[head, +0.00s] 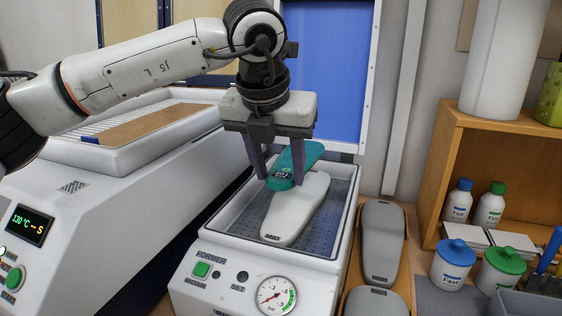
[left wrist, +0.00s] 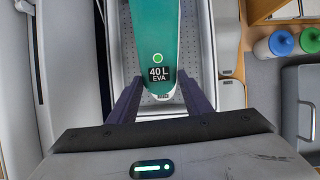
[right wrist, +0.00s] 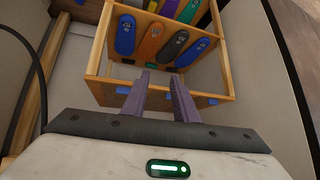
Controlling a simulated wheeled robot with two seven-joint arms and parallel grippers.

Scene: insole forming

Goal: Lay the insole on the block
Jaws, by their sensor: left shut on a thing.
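The teal insole (head: 308,155) carries a dark "40 L EVA" label and a green dot. My left gripper (head: 279,179) is shut on its near end. In the left wrist view the insole (left wrist: 155,35) runs away from between the fingertips (left wrist: 160,90). The pale grey block (head: 300,208) lies in the former's tray. The insole is above the block's far part and turned a little across it; whether they touch I cannot tell. My right gripper (right wrist: 161,76) shows only in the right wrist view, with its fingers a little apart and nothing between them.
The former (head: 230,278) has a raised rim around its tray. An oven (head: 130,200) stands at left. Grey blocks (head: 382,240) lie on a wooden stand at right, near lidded jars (head: 453,265). A wooden rack (right wrist: 215,88) with several colored insoles faces my right gripper.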

